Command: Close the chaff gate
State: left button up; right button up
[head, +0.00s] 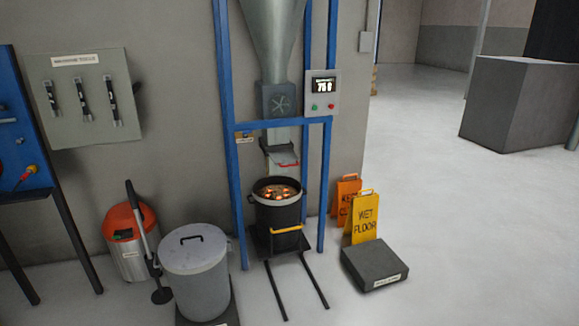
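A grey metal hopper (272,35) narrows down into a square housing with a round fan-like mark (281,103). Below it a pale chute (281,152) carries a small red handle (287,164), which I take to be part of the chaff gate; how far the gate is open is too small to tell. Under the chute stands a black bucket (278,215) with a yellow handle, with glowing orange bits (278,190) inside. Neither of my grippers is in view.
A blue frame (230,150) surrounds the chute, with a control box (322,93) on its right. A lidded grey bin (195,275), a red-topped can (128,245), a wet floor sign (365,217) and a dark block (375,266) stand nearby. Open floor lies at the right.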

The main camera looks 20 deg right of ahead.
aim_at(287, 156)
jog(key=i+j+z, duration=0.1)
jog(key=i+z, duration=0.15)
jog(key=i, duration=2.35)
